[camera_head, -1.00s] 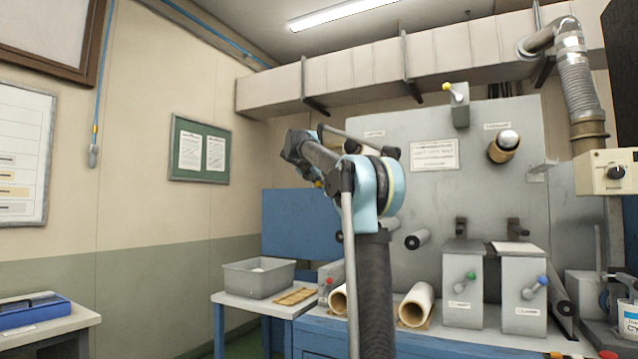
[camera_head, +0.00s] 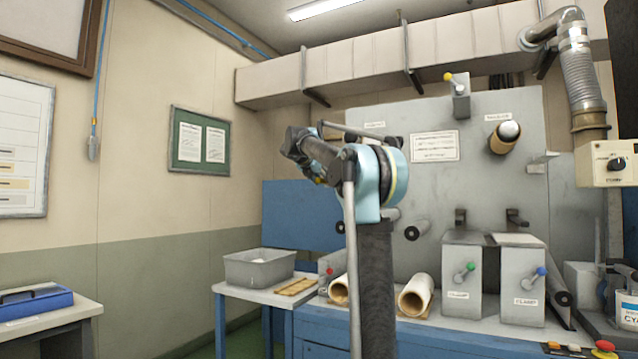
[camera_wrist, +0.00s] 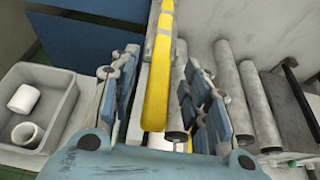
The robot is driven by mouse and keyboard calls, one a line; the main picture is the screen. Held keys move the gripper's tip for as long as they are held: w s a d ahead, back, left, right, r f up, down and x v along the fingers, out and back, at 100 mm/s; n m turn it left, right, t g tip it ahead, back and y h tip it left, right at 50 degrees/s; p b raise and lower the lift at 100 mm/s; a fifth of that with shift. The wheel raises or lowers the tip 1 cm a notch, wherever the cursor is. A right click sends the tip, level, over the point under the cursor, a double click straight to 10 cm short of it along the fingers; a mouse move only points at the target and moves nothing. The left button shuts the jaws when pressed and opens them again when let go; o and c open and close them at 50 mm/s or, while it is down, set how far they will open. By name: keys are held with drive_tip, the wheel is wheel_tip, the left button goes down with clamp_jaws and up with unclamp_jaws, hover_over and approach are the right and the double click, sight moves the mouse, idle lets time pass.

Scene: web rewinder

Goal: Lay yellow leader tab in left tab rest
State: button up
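A long yellow strip (camera_wrist: 158,70), which looks like the yellow leader tab, runs down the middle of the wrist view between my fingers. My gripper (camera_wrist: 162,85) has its two blue-padded fingers apart, with visible gaps on both sides of the strip. I cannot tell how far the strip is beyond the fingertips. In the head view my gripper is mostly hidden behind my arm. Two dark brackets stand on the grey machine panel, a left one (camera_head: 460,218) and a right one (camera_head: 516,218). I cannot tell whether either is a tab rest.
Two grey clamp boxes, one with a green knob (camera_head: 461,285) and one with a blue knob (camera_head: 522,290), stand on the blue bench. Film rolls (camera_head: 416,295) lie left of them. A grey bin (camera_head: 259,268) sits on a side table. Grey rollers (camera_wrist: 260,105) lie right of my fingers.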

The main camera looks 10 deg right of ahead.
drive_tip(key=v, duration=1.2)
drive_tip(key=s+d+f+m+g+y, duration=0.1)
drive_tip(key=s+d+f+m+g, duration=0.15)
drive_tip(key=s+f+m, duration=0.4)
drive_tip(key=s+d+f+m+g, duration=0.1)
drive_tip(key=s+d+f+m, duration=0.25)
drive_tip(key=s+f, duration=0.65)
drive_tip(key=s+d+f+m+g+y, duration=0.1)
drive_tip(key=s+d+f+m+g, duration=0.25)
drive_tip(key=f, duration=0.85)
drive_tip(key=s+a+f+m+y, duration=0.2)
drive_tip(key=s+f+m, duration=0.5)
drive_tip(key=s+f, duration=0.7)
drive_tip(key=s+a+f+m+g+y, duration=0.1)
drive_tip(key=s+a+f+m+y, duration=0.1)
drive_tip(key=s+f+m, duration=0.6)
drive_tip(key=s+f+y, duration=0.1)
drive_tip(key=s+f, duration=0.2)
drive_tip(key=f, duration=0.3)
drive_tip(key=s+f, duration=0.3)
drive_tip(key=f, duration=0.4)
drive_tip(key=shift+f+g+y, duration=0.3)
drive_tip(key=shift+y, duration=0.1)
drive_tip(key=shift+w+f, duration=0.2)
drive_tip(key=shift+w, duration=0.25)
